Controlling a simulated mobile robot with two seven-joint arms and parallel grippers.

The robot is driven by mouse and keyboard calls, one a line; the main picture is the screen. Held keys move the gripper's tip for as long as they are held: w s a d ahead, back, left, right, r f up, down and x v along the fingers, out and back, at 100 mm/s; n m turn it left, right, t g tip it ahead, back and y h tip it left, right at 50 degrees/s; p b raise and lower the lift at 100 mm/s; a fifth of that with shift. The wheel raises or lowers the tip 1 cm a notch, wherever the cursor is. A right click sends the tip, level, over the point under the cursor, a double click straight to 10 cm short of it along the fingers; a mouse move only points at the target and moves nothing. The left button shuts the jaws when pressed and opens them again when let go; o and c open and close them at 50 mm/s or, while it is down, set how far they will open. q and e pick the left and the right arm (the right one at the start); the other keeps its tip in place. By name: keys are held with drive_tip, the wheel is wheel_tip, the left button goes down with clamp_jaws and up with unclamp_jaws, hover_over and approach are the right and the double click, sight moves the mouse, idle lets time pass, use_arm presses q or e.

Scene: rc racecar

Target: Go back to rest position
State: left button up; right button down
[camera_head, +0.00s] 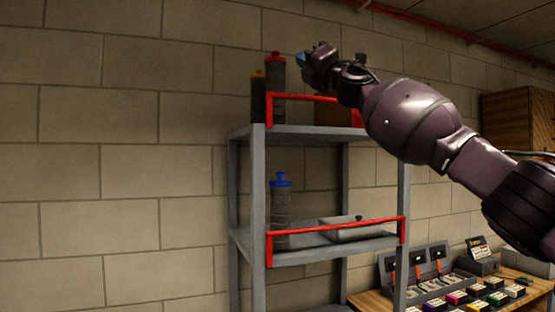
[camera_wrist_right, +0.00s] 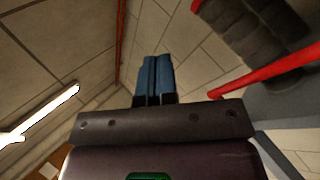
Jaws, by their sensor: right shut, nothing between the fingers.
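My right arm comes in from the right in the head view, raised. Its gripper (camera_head: 302,59) is at the height of the shelf's top level, close to the red-capped bottle (camera_head: 276,92). In the right wrist view the blue fingers of this gripper (camera_wrist_right: 155,75) are together with nothing between them. The dark bottles (camera_wrist_right: 252,35) and a red rail (camera_wrist_right: 265,72) show to the right of the fingers there. My left gripper is not in view.
A grey metal shelf (camera_head: 258,190) with red rails stands before a block wall. A blue-capped bottle (camera_head: 280,205) and a grey box (camera_head: 350,229) are on its lower level. A workbench (camera_head: 372,299) with chargers and batteries is at the lower right. The left side is open.

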wheel_tip(320, 180, down, 13)
drive_tip(key=w+a+m+h, duration=0.1)
drive_tip(key=w+a+m, duration=0.15)
drive_tip(key=m, duration=0.25)
drive_tip(key=s+d+f+m+h, duration=0.25)
drive_tip(key=f+m, duration=0.35)
drive_tip(key=f, duration=0.7)
drive_tip(key=s+d+f+m+h, duration=0.25)
drive_tip(key=f+m, duration=0.25)
drive_tip(key=f, duration=0.8)
drive_tip(key=s+d+f+m+h, duration=0.1)
drive_tip(key=s+f+m+h, duration=0.15)
drive_tip(key=f+m, duration=0.75)
drive_tip(key=s+d+f+m+g+h, duration=0.2)
drive_tip(key=s+d+f, duration=0.4)
drive_tip(key=s+f, duration=0.7)
drive_tip(key=s+d+f+m+g+h, duration=0.2)
drive_tip(key=s+d+f, duration=0.3)
drive_tip(key=s+f, duration=0.7)
drive_tip(key=s+d+f+m+g+h, duration=0.3)
drive_tip(key=s+d+f, duration=0.3)
drive_tip(key=s+f, duration=0.7)
wheel_tip(320, 180, down, 7)
drive_tip(key=shift+s+d+m+h, duration=0.3)
drive_tip(key=shift+d+m+h, duration=0.1)
drive_tip(key=shift+h, duration=0.35)
